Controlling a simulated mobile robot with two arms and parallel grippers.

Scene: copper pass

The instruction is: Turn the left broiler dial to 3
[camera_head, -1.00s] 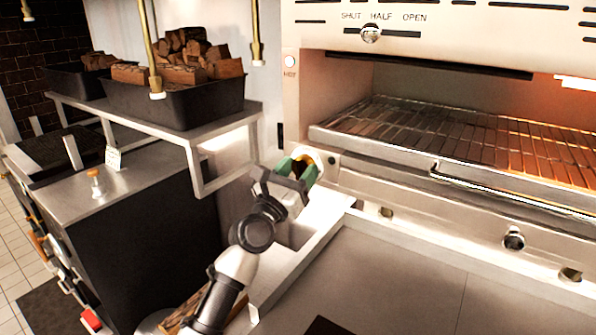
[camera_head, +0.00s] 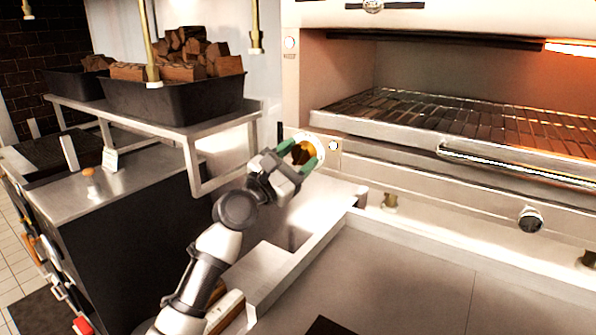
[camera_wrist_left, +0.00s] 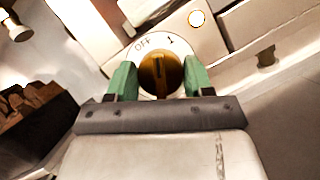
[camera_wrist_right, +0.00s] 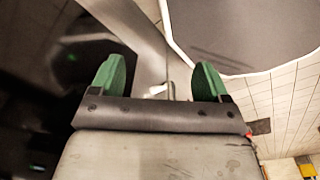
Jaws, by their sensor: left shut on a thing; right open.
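The left broiler dial (camera_head: 302,153) is a brass knob on a white round plate at the left end of the broiler front. My right gripper (camera_wrist_right: 161,80) is open and empty in the right wrist view, away from the dial.
The broiler (camera_head: 400,150) has a wire rack (camera_head: 440,112) and a front handle bar (camera_head: 510,164). Another knob (camera_head: 530,221) sits lower right. A shelf (camera_head: 205,125) with black bins of wood (camera_head: 175,105) stands left.

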